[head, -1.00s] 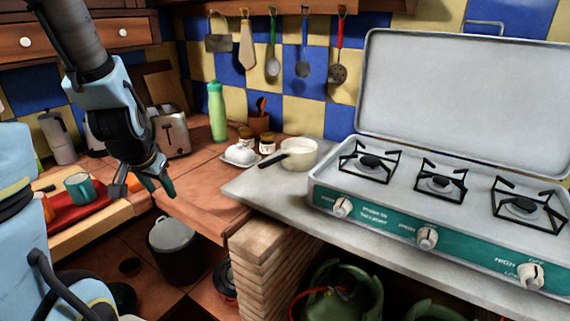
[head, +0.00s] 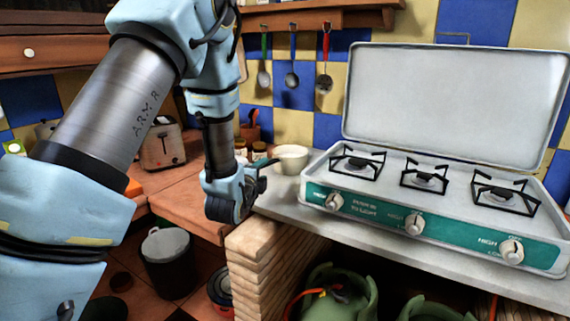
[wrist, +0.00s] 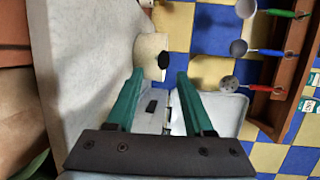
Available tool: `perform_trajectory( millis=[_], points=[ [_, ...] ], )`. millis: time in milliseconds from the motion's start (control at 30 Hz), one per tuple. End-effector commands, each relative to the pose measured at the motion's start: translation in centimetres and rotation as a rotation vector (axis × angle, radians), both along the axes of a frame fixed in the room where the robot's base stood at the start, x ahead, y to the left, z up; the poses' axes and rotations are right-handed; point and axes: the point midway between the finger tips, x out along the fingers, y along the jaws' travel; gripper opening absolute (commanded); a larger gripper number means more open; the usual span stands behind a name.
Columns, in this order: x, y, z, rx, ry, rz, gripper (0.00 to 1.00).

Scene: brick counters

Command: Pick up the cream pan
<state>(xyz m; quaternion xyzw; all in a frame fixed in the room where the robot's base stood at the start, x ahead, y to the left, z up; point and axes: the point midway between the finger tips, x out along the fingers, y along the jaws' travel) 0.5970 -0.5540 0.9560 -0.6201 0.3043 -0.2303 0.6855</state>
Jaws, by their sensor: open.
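The cream pan (head: 291,158) stands upright on the grey counter, left of the stove. In the head view my arm hides its dark handle. In the wrist view the pan (wrist: 149,48) shows beyond my fingertips, with the dark handle end (wrist: 164,60) pointing towards me. My gripper (wrist: 158,74) is open, its two green fingers apart with nothing held between them. The handle end appears between the finger lines, apart from them. In the head view my gripper (head: 262,182) is just in front and left of the pan, over the counter's left end.
The camping stove (head: 420,200) with its raised lid (head: 450,105) stands close right of the pan. Small jars (head: 259,150) are behind my wrist. A toaster (head: 163,145) stands on the wooden counter at left. Utensils (head: 291,78) hang above.

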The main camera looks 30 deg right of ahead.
Motion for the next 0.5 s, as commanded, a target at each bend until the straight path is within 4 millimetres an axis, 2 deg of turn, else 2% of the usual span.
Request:
perform_trajectory(
  millis=[100,333,500],
  points=[
    [1.1,-1.1,-0.1,0.0,0.001,0.0,0.52],
    [2.4,-2.2,-0.1,-0.001,0.003,0.002,0.52],
    [4.2,-4.0,-0.3,-0.001,0.003,0.002,0.52]
  ],
)
